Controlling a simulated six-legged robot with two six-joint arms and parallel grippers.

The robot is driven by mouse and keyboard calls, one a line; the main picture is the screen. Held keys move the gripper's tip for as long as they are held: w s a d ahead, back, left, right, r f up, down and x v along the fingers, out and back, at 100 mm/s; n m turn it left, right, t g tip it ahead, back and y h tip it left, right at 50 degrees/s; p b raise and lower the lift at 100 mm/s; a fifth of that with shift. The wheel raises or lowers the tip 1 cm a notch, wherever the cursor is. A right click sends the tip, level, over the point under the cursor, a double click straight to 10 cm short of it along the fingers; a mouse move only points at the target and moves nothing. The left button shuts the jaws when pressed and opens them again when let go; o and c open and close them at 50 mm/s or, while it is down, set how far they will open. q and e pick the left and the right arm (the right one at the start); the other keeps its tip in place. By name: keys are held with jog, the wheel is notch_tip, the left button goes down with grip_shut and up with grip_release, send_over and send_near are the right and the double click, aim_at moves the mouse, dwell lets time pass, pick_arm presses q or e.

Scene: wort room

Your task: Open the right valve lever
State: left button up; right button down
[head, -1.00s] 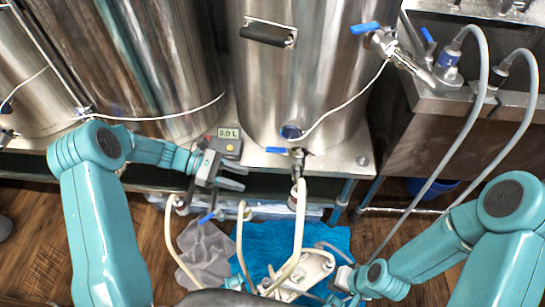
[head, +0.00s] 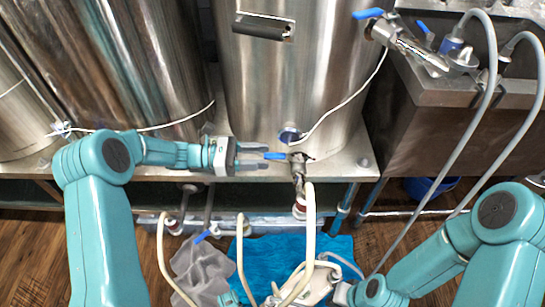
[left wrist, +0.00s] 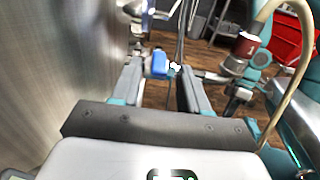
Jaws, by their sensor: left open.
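The blue valve lever (head: 275,156) sticks out to the left from a metal valve (head: 298,168) at the foot of the middle steel kettle. My left gripper (head: 262,155) is open just left of the lever, its fingers pointing right at it. In the left wrist view the blue lever (left wrist: 158,64) shows in line with the gap between the open fingers (left wrist: 160,82). I cannot tell whether they touch it. My right arm (head: 400,280) is low at the right; its fingers are not clear beside the hoses.
The steel kettle (head: 290,80) stands close behind the valve. A pale hose (head: 310,220) drops from the valve to a metal fitting on a blue cloth (head: 265,255). A steel sink unit (head: 440,130) is at right.

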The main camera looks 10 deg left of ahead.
aim_at(273, 154)
pick_arm(q)
jog(key=x, duration=0.4)
grip_shut()
